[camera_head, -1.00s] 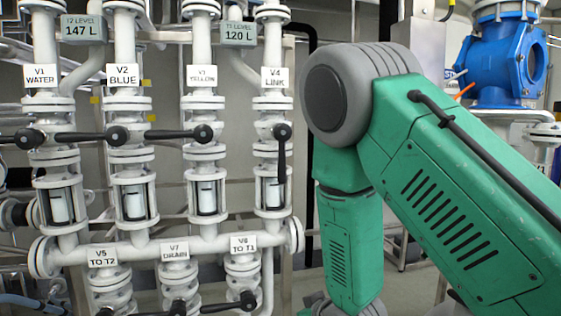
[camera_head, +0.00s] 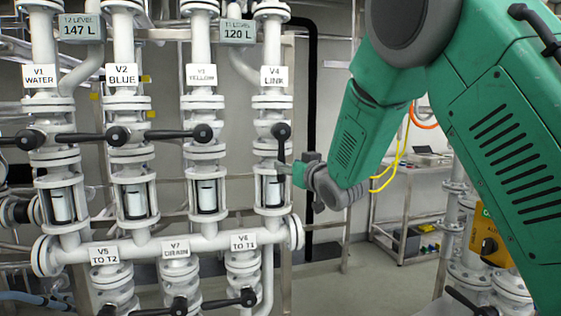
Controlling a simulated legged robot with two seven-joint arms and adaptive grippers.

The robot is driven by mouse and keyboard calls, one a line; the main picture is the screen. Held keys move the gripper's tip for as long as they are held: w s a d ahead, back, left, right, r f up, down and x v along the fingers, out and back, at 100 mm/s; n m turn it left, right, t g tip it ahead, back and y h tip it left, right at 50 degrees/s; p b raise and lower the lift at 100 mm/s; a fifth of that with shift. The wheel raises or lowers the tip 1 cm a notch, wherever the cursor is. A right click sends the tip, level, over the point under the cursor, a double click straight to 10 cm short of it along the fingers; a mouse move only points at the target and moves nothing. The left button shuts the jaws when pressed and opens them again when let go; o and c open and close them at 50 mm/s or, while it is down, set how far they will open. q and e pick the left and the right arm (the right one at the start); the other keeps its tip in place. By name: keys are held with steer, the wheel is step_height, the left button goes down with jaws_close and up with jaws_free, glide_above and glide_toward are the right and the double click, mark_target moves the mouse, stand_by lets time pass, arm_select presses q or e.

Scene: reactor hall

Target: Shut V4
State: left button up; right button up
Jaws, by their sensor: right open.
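The V4 valve, labelled V4 LINK (camera_head: 277,75), is on the rightmost white upright pipe. Its black lever (camera_head: 281,140) hangs straight down from the pivot, in line with the pipe. My right gripper (camera_head: 285,170) has its fingertips at the lower part of this lever, in front of the V4 sight glass (camera_head: 271,190). The gripper is open. It is small in the view, and I cannot tell whether its fingers touch the lever. My left gripper is not in view.
The levers of V1 (camera_head: 30,139), V2 (camera_head: 117,136) and V3 (camera_head: 203,133) lie level, across their pipes. Below are V5 (camera_head: 104,256), V7 (camera_head: 176,248) and V6 (camera_head: 243,241). A metal bench (camera_head: 405,190) stands behind my right arm.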

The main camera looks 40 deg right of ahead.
mark_target(284, 162)
steer(key=w, duration=0.5)
steer(key=shift+d, duration=0.4)
jaws_close()
